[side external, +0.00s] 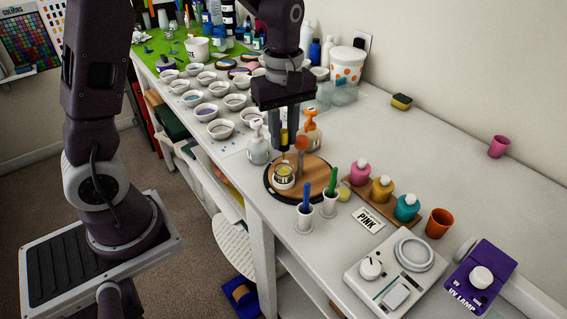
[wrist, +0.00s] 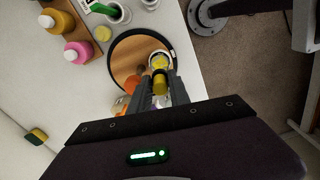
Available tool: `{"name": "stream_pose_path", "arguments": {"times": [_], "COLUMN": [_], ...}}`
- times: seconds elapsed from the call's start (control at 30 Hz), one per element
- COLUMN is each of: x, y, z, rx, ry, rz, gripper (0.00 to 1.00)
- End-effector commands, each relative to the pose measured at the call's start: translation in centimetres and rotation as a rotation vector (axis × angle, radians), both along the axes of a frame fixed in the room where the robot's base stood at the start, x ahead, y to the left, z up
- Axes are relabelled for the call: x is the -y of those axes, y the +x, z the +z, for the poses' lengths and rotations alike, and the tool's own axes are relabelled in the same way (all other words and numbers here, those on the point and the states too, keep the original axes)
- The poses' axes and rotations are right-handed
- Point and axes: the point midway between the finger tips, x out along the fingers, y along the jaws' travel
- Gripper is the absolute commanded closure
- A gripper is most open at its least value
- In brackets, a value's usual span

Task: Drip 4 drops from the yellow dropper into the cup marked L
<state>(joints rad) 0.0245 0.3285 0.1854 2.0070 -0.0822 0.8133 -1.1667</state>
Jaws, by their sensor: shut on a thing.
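My gripper (side external: 287,143) is shut on the yellow dropper (side external: 284,136) and holds it upright above a small white-rimmed cup (side external: 284,183). The dropper's bulb (wrist: 160,86) shows between the fingers in the wrist view, with the cup (wrist: 150,61) just beyond it. The dropper tip appears over or close to the cup's mouth. I cannot see a drop falling. Something yellow shows at the cup's opening. Dark marking shows on the cup, but I cannot read the letter. The cup stands on a round wooden turntable (side external: 314,170) with a dark rim.
Blue (side external: 306,194) and green (side external: 333,180) droppers stand in white holders close to the turntable. Pink (side external: 360,175), yellow and teal bottles are to the right. Several white bowls fill the table's far left.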

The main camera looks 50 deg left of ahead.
Motion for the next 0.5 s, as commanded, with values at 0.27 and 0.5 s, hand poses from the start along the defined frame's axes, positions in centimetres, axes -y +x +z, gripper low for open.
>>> {"name": "stream_pose_path", "arguments": {"times": [0.27,0.5], "x": [0.0,0.0], "y": [0.1,0.1], "z": [1.9,4.8], "rx": [0.005,0.002], "ry": [0.0,0.0], "rz": [-0.001,0.0], "gripper": [0.96,0.96]}}
